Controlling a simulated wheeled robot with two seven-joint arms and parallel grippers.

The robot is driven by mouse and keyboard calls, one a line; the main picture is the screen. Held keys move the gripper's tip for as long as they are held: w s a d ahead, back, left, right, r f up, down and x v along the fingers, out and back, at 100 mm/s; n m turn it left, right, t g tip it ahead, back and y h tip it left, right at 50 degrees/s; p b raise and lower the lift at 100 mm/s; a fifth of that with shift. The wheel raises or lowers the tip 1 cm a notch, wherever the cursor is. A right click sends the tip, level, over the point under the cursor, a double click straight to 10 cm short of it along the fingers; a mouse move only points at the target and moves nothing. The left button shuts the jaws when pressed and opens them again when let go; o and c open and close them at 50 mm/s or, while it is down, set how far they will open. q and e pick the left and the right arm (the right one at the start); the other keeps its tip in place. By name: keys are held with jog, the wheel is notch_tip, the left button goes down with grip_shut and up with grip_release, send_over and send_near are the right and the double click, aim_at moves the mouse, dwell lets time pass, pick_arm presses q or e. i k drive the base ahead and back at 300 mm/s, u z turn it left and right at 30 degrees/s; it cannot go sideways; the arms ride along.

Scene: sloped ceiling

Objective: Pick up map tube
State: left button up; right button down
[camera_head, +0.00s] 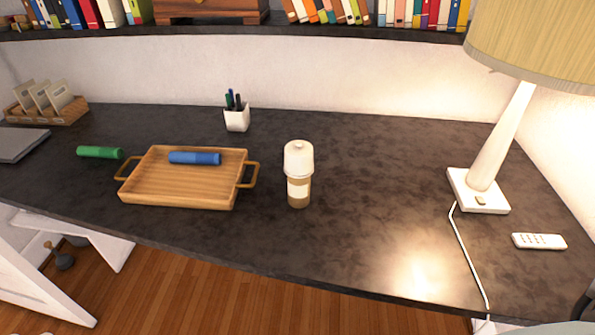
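Two short tubes lie on their sides. A blue tube (195,158) lies in the wooden tray (180,202), near its back wall. A green tube (99,152) lies on the dark desk to the left of the tray, apart from it. I cannot tell from the picture which one is the map tube. No gripper fingers show in the head view, and nothing touches either tube.
A white-capped brown container (298,175) stands right of the tray. A white pen cup (237,118) stands behind. A lamp (495,150), its cord and a white remote (539,241) are at right. A bookshelf (400,34) overhangs the back. The desk's centre right is clear.

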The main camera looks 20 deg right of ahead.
aim_at(299, 187)
jog(key=z, duration=0.15)
jog(key=k, duration=0.45)
jog(key=z, duration=0.6)
jog(key=k, duration=0.75)
jog(key=u, duration=0.85)
jog(key=i, duration=1.7)
jog(key=z, duration=0.7)
